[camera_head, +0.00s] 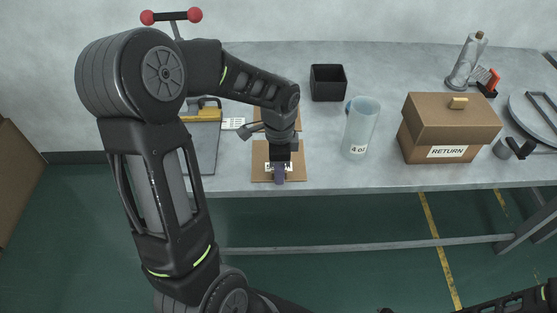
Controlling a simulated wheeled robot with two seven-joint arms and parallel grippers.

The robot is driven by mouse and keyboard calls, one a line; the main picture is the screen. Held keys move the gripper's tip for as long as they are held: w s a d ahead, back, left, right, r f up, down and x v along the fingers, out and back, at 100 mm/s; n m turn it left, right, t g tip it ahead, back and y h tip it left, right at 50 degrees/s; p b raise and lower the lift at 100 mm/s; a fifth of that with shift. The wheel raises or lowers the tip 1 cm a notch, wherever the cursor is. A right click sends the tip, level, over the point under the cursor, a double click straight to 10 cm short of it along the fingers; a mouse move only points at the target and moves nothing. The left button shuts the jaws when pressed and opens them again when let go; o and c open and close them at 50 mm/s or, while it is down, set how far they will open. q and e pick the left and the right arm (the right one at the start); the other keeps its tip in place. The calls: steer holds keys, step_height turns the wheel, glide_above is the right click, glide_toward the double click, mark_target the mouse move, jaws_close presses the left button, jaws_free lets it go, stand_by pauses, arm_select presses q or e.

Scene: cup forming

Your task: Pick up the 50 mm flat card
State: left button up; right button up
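A flat brown card (298,160) lies near the front edge of the table, with a white label mostly hidden behind my gripper. I cannot read its size. A second brown piece (264,115) lies behind it, partly covered by my arm. My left gripper (280,177) points down over the front card, its fingers overlapping the card's label in the picture. I cannot tell whether it touches the card or whether its fingers are apart. My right gripper is not in view; only a dark part of my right arm shows at the bottom right.
A clear cup marked 4 oz (361,128) stands right of the cards. A black open bin (328,83) is behind. A brown RETURN box (450,128) and a bottle stand (467,62) are on the right. A grey board (203,145) lies left. The table front edge is close.

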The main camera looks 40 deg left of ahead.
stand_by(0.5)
arm_select(q)
jaws_close()
stand_by(0.4)
